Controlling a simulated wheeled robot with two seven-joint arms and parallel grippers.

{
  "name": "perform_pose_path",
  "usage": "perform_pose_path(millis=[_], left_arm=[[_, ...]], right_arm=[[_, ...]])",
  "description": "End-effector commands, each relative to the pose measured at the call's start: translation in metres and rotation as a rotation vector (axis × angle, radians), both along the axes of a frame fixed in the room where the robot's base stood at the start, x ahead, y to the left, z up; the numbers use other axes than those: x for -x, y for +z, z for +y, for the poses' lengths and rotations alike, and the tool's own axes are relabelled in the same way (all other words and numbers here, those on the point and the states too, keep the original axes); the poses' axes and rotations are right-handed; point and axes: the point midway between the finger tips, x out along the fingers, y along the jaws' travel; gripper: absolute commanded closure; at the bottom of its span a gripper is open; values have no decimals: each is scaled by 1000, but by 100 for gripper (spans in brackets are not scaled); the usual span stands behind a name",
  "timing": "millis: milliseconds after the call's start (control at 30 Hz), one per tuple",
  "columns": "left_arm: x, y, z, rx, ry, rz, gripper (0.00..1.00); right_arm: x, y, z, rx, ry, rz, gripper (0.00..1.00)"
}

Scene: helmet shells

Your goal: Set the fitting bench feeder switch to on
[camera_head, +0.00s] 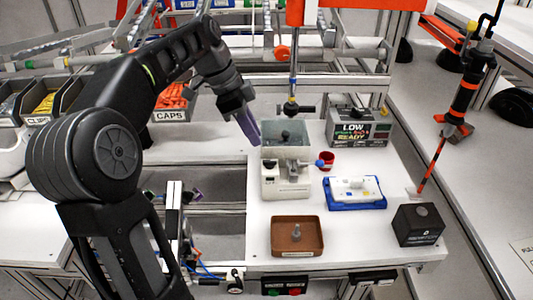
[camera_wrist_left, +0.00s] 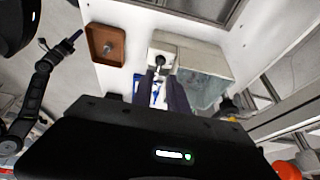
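The feeder appears to be the white machine (camera_head: 285,182) with a clear hopper on the bench; it also shows in the left wrist view (camera_wrist_left: 192,48). A small black knob (camera_head: 269,165) is on it, also in the left wrist view (camera_wrist_left: 160,60). I cannot tell its setting. A black panel (camera_head: 286,286) with a green and a red button is on the bench's front edge; its labels are unreadable. My left gripper (camera_head: 251,130) is above and left of the hopper. Its fingers (camera_wrist_left: 160,92) look apart and empty.
A brown tray (camera_head: 280,236) stands in front of the feeder. A display box (camera_head: 360,127) stands behind.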

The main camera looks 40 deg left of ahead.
Motion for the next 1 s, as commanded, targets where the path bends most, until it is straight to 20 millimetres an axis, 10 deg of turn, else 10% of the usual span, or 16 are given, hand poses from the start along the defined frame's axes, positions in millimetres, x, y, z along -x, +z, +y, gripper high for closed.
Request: perform_pose_path(millis=[500, 1000], left_arm=[[-12, -56, -16, 1, 1, 1, 81], [-18, -72, -24, 0, 1, 0, 81]], right_arm=[[-6, -52, 3, -13, 5, -19, 100], [-6, -43, 3, -12, 6, -18, 100]])
